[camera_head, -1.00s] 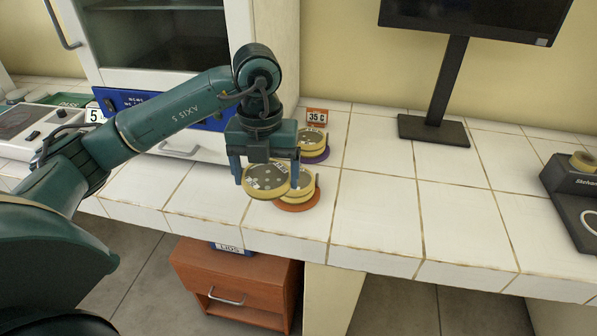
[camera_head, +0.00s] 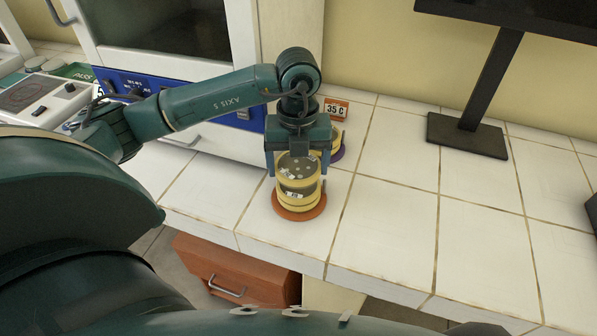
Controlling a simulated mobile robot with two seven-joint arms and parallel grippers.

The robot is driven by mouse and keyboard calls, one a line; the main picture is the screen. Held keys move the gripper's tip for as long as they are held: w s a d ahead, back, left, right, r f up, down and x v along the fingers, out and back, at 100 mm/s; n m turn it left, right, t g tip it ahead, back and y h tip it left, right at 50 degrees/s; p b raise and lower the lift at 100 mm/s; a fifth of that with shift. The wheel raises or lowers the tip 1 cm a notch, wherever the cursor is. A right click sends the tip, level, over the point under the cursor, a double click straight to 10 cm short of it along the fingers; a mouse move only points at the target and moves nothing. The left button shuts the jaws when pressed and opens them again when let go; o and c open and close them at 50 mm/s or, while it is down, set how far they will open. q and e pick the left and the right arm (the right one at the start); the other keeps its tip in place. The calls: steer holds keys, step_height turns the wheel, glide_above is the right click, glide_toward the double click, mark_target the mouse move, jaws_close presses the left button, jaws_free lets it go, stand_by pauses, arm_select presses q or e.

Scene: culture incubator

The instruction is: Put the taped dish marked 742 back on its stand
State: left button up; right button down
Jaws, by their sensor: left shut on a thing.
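My left gripper (camera_head: 298,172) points down and is shut on a round yellow-rimmed dish (camera_head: 297,163) with a dark, spotted top. The held dish is directly over another yellow-rimmed dish (camera_head: 296,201), which sits on a round orange stand (camera_head: 311,212) near the counter's front. I cannot tell whether the two dishes touch. Small white labels show on them, but I cannot read a number. Behind, partly hidden by the gripper, another yellow dish (camera_head: 336,136) rests on a purple stand (camera_head: 338,154). My right gripper is not in view.
A "35 C" sign (camera_head: 335,108) stands behind the purple stand. The incubator (camera_head: 165,35) is at the back left, with an instrument (camera_head: 35,100) further left. A monitor stand (camera_head: 468,135) is at the right. The tiled counter (camera_head: 395,220) between is clear.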

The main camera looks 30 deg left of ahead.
mark_target(298, 167)
arm_select(q)
step_height(298, 167, down, 2)
steer(key=shift+f, duration=0.6)
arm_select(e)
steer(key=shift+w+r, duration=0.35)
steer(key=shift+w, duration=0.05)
arm_select(q)
steer(key=shift+f, duration=0.2)
steer(key=o, duration=1.1)
steer(key=shift+r, duration=0.1)
steer(key=shift+c, duration=0.2)
